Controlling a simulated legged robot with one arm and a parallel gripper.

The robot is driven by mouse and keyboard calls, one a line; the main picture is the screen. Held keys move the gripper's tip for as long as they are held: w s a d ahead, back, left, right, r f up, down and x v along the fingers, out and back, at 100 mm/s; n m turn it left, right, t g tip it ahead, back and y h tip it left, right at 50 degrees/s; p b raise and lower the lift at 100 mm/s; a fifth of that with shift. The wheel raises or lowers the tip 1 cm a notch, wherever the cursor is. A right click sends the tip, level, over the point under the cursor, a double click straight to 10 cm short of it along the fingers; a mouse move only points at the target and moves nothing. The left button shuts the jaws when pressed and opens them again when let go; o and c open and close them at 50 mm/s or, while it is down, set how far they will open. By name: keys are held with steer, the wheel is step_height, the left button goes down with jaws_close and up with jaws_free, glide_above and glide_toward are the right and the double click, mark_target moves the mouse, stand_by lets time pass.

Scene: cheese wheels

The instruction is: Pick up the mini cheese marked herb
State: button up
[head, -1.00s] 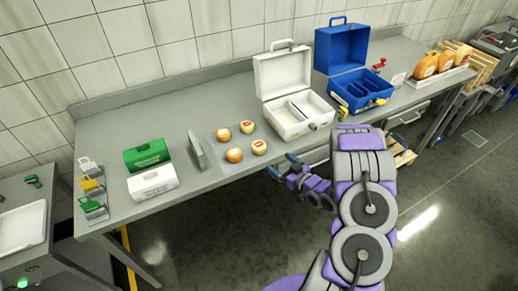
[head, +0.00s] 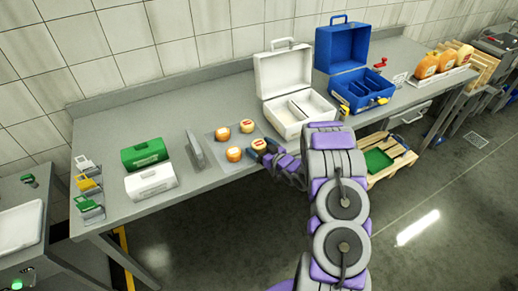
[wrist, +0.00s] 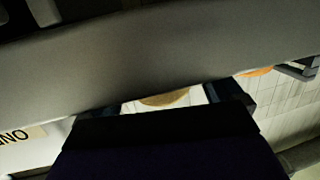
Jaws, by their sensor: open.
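Several small round orange mini cheeses sit in two rows on a grey mat (head: 213,136) on the table. They are the back left cheese (head: 223,133), back right cheese (head: 247,126), front left cheese (head: 234,154) and front right cheese (head: 259,145). Their labels are too small to read, so I cannot tell which is marked herb. My gripper (head: 266,151) is open at the table's front edge, close by the front right cheese; contact cannot be told. In the wrist view, a tan rounded piece (wrist: 165,98) shows between the dark jaws, partly hidden by a grey band.
A small upright grey plate (head: 195,150) stands left of the mat. Green (head: 145,153) and white (head: 151,181) boxes lie farther left. An open white case (head: 285,75) and blue case (head: 341,48) stand right. Large orange cheeses (head: 425,66) sit at far right.

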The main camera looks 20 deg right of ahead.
steer(key=shift+w+a+f, duration=0.1)
steer(key=shift+w+a, duration=0.05)
steer(key=shift+w, duration=0.3)
steer(key=shift+c, duration=0.3)
steer(key=c, duration=1)
